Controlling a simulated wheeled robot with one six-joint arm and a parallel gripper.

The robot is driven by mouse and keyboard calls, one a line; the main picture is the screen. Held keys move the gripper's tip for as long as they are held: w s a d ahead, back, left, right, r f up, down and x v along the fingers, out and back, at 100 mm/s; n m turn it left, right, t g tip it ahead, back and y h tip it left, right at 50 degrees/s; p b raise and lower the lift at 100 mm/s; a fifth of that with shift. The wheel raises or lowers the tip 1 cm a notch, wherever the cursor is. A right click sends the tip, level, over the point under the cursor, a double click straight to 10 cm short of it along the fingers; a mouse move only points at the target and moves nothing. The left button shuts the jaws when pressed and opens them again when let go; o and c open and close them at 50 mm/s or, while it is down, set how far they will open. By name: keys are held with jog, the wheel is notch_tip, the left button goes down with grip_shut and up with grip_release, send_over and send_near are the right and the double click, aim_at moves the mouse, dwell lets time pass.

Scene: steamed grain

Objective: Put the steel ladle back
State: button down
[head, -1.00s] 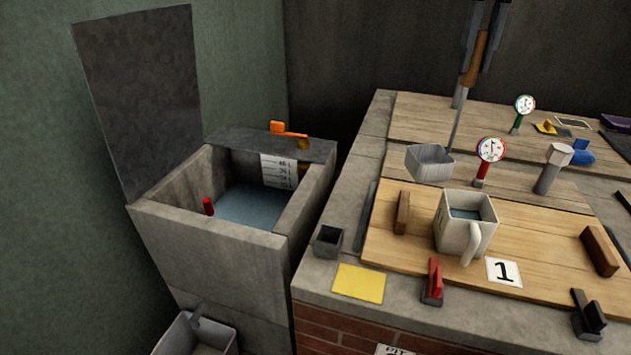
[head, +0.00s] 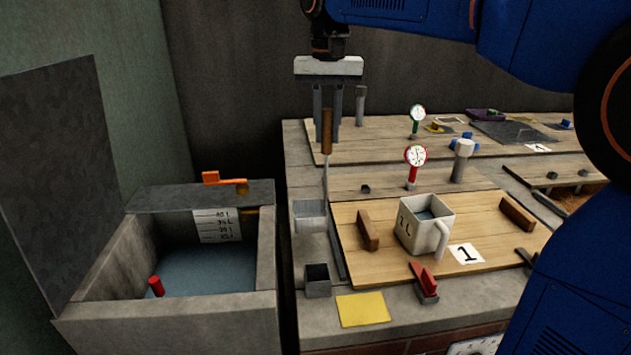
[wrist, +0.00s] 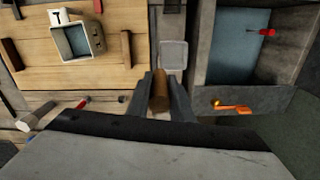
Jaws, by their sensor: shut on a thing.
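The steel ladle (head: 310,216) has a square grey cup, a thin upright shaft and a brown wooden handle. My gripper (head: 327,135) is shut on the handle, and the ladle hangs upright with the cup lowest. In the head view the cup appears over the stone strip left of the wooden board, between the board and the water tank; whether it touches the stone I cannot tell. The wrist view shows the handle (wrist: 160,92) between my fingers and the cup (wrist: 173,55) beyond, seen from above. A small dark square holder (head: 317,281) stands on the stone just in front of the cup.
The open water tank (head: 267,250) with an orange lever (head: 222,180) is at left. A white jug of water (head: 425,228) stands on the board (head: 375,278) between brown blocks. Red (head: 415,160) and green (head: 417,117) dial gauges stand behind. A yellow card (head: 363,309) lies in front.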

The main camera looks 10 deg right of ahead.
aim_at(328, 110)
jog(key=shift+f, duration=3.35)
jog(key=c, duration=1.6)
grip_release()
notch_tip(328, 110, up, 12)
jog(key=shift+r, duration=0.15)
jog(key=s+d+f+t, duration=0.1)
jog(key=s+d+f, duration=0.5)
jog(key=s+f, duration=0.2)
jog(key=s+d+f+n+t, duration=0.1)
jog(key=s+d+f+t, duration=0.1)
jog(key=s+d+f, duration=0.4)
jog(key=s+d+f+t, duration=0.1)
jog(key=s+d+f, duration=0.5)
jog(key=s+f, duration=0.6)
jog(key=shift+d+f+n+t, duration=0.2)
jog(key=shift+f+n+t, duration=0.2)
jog(key=shift+f, duration=0.7)
